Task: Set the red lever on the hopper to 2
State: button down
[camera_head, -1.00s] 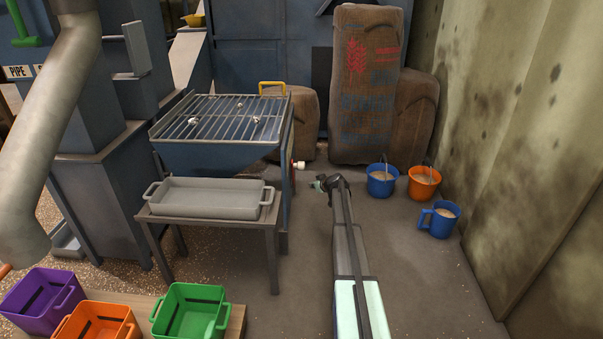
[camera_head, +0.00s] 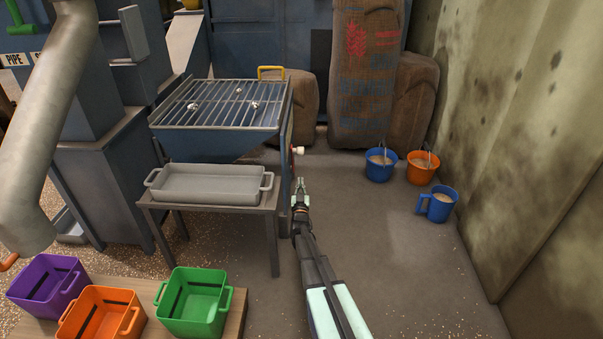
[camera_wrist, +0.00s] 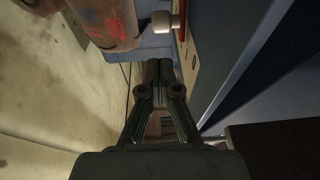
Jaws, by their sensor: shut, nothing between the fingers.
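The blue hopper (camera_head: 205,145) with a grate on top stands left of centre in the head view. The lever's pale knob (camera_head: 299,150) sticks out from its right side; the knob is large at the top of the wrist view (camera_wrist: 161,21). The red lever (camera_wrist: 182,20) runs beside a pale plate (camera_wrist: 190,68) on the hopper side; its markings are not legible. My gripper (camera_head: 301,182) is just in front of the knob and right of the hopper. In the wrist view the fingers (camera_wrist: 158,70) are together, empty, and apart from the knob.
A grey tray (camera_head: 210,184) sits on a small table left of my gripper. Blue and orange buckets (camera_head: 422,168) and a blue jug (camera_head: 437,207) stand at right by the wall. Sacks (camera_head: 365,80) stand behind. The floor right of my arm is clear.

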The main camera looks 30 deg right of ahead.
aim_at(301, 154)
jog(key=b+x, duration=0.4)
jog(key=x, duration=0.9)
jog(key=shift+w+d, duration=0.15)
jog(key=shift+r, duration=0.1)
